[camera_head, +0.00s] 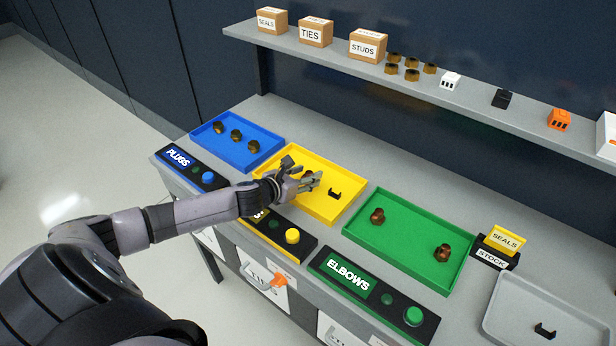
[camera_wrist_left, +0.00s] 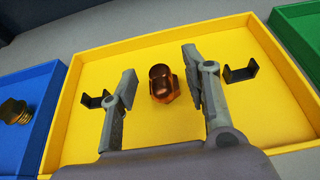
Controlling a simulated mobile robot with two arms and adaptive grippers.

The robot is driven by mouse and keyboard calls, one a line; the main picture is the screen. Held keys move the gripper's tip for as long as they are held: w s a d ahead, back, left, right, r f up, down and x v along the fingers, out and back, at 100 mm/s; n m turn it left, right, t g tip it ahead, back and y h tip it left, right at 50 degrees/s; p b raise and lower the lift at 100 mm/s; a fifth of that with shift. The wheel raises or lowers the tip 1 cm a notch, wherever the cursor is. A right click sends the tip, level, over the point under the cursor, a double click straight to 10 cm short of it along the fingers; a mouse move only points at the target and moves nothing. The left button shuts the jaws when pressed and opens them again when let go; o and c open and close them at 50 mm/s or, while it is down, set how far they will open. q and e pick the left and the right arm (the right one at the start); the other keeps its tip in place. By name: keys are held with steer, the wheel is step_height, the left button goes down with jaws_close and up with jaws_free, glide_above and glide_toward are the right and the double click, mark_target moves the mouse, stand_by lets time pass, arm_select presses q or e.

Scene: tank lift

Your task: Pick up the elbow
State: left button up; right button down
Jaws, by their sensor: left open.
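A copper-brown elbow (camera_wrist_left: 162,84) lies in the yellow tray (camera_wrist_left: 240,40), between the spread fingers of my left gripper (camera_wrist_left: 160,85) in the left wrist view. My left gripper is open, and nothing is gripped. In the head view my left gripper (camera_head: 312,180) is over the yellow tray (camera_head: 350,182) and hides most of that elbow. Two more copper elbows, one on the left (camera_head: 377,215) and one on the right (camera_head: 443,252), lie in the green tray (camera_head: 400,262). My right gripper is not in view.
Black clips lie in the yellow tray, one on the right (camera_head: 335,193). A blue tray (camera_head: 262,160) with brass plugs is to the left. Button panels line the front edge, including the ELBOWS panel (camera_head: 347,277). A shelf (camera_head: 450,98) with boxes runs behind. A grey tray (camera_head: 510,310) is at right.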

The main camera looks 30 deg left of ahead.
arm_select(q)
steer(key=shift+c, duration=0.3)
jaws_close()
steer(key=shift+r, duration=0.1)
stand_by(0.4)
